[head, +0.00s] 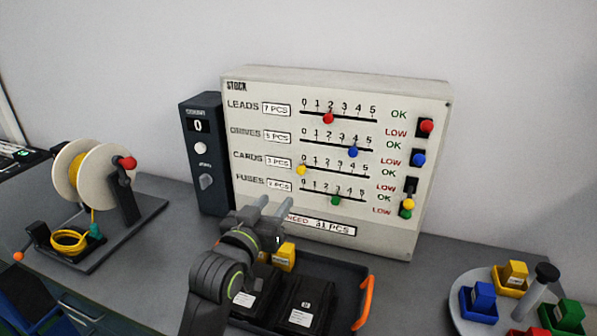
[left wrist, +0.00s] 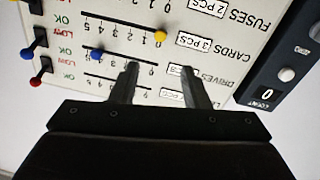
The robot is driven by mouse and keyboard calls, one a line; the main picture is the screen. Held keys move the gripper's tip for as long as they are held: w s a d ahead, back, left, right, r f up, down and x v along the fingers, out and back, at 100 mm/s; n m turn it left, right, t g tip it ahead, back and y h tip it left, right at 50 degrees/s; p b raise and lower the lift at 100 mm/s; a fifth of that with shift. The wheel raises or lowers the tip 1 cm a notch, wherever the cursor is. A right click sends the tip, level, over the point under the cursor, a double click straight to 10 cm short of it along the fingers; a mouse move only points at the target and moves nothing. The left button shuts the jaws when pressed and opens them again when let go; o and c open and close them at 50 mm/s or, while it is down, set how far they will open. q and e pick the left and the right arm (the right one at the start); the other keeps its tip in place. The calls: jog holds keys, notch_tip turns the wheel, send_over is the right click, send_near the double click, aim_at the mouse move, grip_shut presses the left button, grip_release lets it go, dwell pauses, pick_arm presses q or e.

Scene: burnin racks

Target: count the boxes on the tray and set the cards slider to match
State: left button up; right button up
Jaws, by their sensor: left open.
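The pale stock panel (head: 420,225) stands upright with rows for leads, drives, cards and fuses. The yellow cards slider knob (head: 302,170) is at 0, and it also shows in the left wrist view (left wrist: 160,35). The cards label (head: 279,162) appears to read 3 PCS. The dark tray (head: 340,262) lies before the panel. It holds dark boxes with white labels, one at the right (head: 304,303) and one at the left (head: 245,300), plus a yellow box (head: 284,258). My left arm hides part of the tray. My left gripper (head: 274,203) is open and empty, facing the panel below the cards row.
A dark counter box (head: 204,150) reading 0 stands left of the panel. A cable reel (head: 100,178) is farther left. A round turntable (head: 470,318) with coloured bins is at the right. The tray has an orange handle (head: 367,300). Coloured switches (head: 426,126) line the panel's right side.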

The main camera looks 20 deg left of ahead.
pick_arm(q)
jog(key=p, duration=0.1)
send_near(300, 172)
jog(key=w, duration=0.4)
jog(key=w+p, duration=0.1)
jog(key=w, duration=0.3)
jog(key=shift+w+d+r, duration=0.1)
jog(key=shift+d+r, duration=0.05)
jog(key=shift+d, duration=0.2)
jog(key=shift+w, duration=0.45)
pick_arm(e)
jog(key=shift+w+a+r, duration=0.1)
jog(key=shift+w+r, duration=0.4)
jog(key=shift+r, duration=0.2)
jog(key=shift+w+a+r, duration=0.1)
jog(key=shift+w+r, duration=0.4)
jog(key=shift+r, duration=0.15)
pick_arm(q)
jog(key=shift+c, duration=0.3)
pick_arm(e)
jog(key=shift+w, duration=0.1)
pick_arm(q)
grip_shut()
pick_arm(e)
jog(key=shift+d, duration=0.15)
